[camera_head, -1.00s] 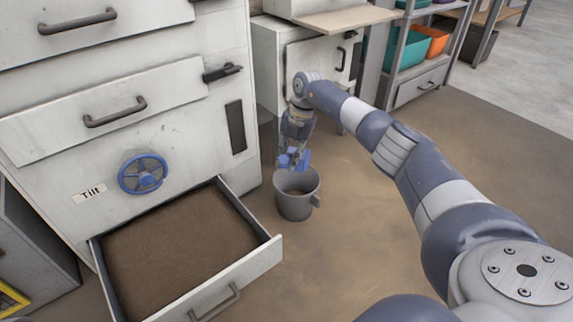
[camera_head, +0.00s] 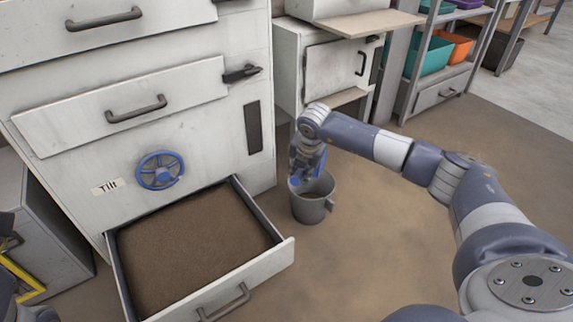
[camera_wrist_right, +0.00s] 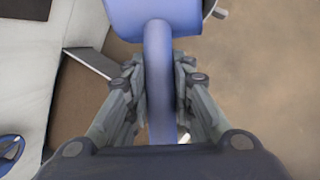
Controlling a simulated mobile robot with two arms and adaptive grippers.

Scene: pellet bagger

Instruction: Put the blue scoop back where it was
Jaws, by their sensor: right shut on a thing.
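The blue scoop (camera_head: 319,163) is in my right gripper (camera_head: 302,170), just above the mouth of the grey bucket (camera_head: 312,209) on the floor. In the right wrist view my right gripper (camera_wrist_right: 160,88) is shut on the scoop's blue handle, with a finger on each side. The wide part of the scoop (camera_wrist_right: 155,14) is at the top edge of that view. The gripper and bucket rim partly hide the scoop in the head view. Dark parts at the head view's lower left edge seem to be my left arm; its jaw state is unclear.
An open drawer (camera_head: 265,261) full of brown granules juts out left of the bucket. A cabinet (camera_head: 288,70) and shelf stand behind. Floor right of the bucket is clear.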

